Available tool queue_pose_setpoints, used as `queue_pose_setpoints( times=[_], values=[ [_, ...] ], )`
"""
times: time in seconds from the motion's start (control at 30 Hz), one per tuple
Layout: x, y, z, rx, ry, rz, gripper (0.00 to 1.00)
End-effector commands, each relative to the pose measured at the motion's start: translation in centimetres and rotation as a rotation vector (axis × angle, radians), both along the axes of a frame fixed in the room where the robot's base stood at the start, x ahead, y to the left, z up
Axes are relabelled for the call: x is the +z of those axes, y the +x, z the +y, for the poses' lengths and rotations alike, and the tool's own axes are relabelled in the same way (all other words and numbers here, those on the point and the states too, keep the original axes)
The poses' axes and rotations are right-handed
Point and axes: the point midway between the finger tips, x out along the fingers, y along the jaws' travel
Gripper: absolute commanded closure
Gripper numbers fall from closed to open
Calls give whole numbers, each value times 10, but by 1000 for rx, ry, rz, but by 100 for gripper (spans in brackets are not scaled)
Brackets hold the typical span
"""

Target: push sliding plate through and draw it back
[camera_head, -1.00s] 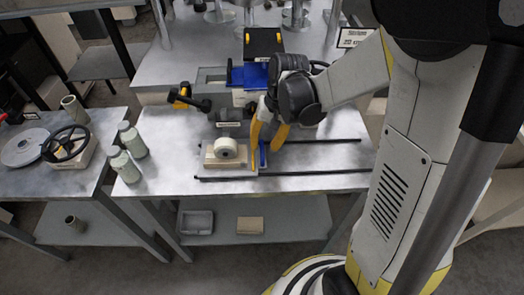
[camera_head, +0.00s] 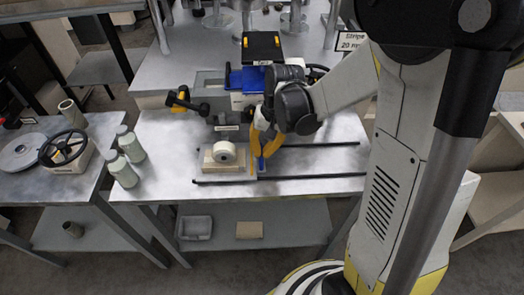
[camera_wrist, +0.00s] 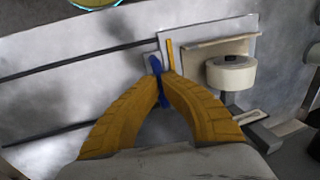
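The plate (camera_head: 245,174) with a tan block (camera_head: 210,163) and a white roll (camera_head: 225,151) on it sits at the front of the bench, by two dark rails. In the wrist view the plate's pale edge (camera_wrist: 250,22) shows with the white roll (camera_wrist: 232,72). A small blue upright handle (camera_head: 262,165) stands at the plate's right end; it also shows in the wrist view (camera_wrist: 156,65). My gripper (camera_head: 262,155) has its yellow fingers closed together on the blue handle; in the wrist view the fingertips (camera_wrist: 164,82) meet around it.
The dark front rail (camera_head: 310,178) and back rail (camera_head: 320,145) run right across the clear bench top. A blue and black machine (camera_head: 262,75) stands behind. Green-grey bottles (camera_head: 128,145) stand at left. A side table holds a handwheel (camera_head: 63,146).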

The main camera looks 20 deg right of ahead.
Motion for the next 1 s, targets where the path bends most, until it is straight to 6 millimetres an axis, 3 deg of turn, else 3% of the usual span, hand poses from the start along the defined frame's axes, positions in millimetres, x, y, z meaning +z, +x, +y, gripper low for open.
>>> queue_pose_setpoints(
  times=[0.13,0.4,0.5,0.87,0.97,1.0],
  values=[
    [-1,4,14,5,0,2,100],
    [-2,24,75,6,-1,1,100],
    [-2,28,88,3,-1,2,100],
    [-1,30,95,1,2,1,100],
    [-1,30,95,1,1,1,69],
    [-1,30,95,1,1,1,66]
  ],
)
